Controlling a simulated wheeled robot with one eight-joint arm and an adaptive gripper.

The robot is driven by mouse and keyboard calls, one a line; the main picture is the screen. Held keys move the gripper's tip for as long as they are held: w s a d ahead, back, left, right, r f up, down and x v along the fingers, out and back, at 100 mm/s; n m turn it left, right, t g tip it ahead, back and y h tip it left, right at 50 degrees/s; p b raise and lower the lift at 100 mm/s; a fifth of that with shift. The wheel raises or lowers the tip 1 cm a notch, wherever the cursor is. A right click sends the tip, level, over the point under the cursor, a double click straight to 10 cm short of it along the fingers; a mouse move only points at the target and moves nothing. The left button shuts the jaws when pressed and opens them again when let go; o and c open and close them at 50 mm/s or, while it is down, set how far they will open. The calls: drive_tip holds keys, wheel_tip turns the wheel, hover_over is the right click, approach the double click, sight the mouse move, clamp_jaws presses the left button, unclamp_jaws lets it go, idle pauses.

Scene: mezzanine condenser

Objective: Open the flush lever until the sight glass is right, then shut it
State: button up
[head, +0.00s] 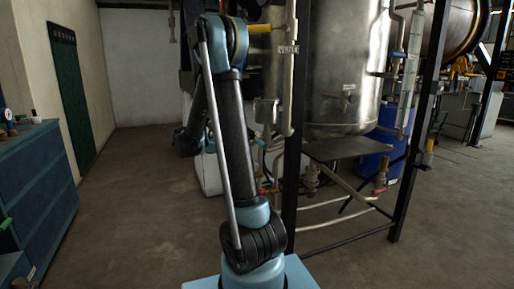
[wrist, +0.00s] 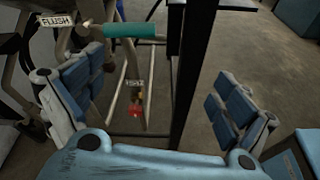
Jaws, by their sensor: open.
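The flush lever is a teal handle (wrist: 132,30) at the top of the wrist view, beside a white FLUSH tag (wrist: 56,21). A small teal piece (head: 261,143), probably the same handle, shows behind my arm in the head view. My gripper (wrist: 160,86) is open and empty, its blue-padded fingers wide apart; the lever is ahead of them, above the gap in the picture, apart from both pads. In the head view my arm hides most of the gripper. A pale upright tube (head: 409,85), which looks like the sight glass, stands right of the steel tank; its level is too small to read.
The steel tank (head: 336,65) stands in a dark frame whose post (head: 291,150) is close to my arm. A VENT tag (head: 288,49) and yellow handle (head: 260,28) are above. Red-handled valves (wrist: 135,108) sit low. A blue cabinet (head: 38,185) is at left; floor between is clear.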

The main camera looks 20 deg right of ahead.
drive_tip(key=w+a+f+n+h, duration=0.2)
drive_tip(key=w+a+h, duration=0.15)
drive_tip(key=w, duration=0.25)
drive_tip(key=d, duration=1.6)
drive_tip(key=shift+d+f, duration=0.15)
drive_tip(key=shift+d, duration=0.15)
drive_tip(key=shift+w, duration=0.1)
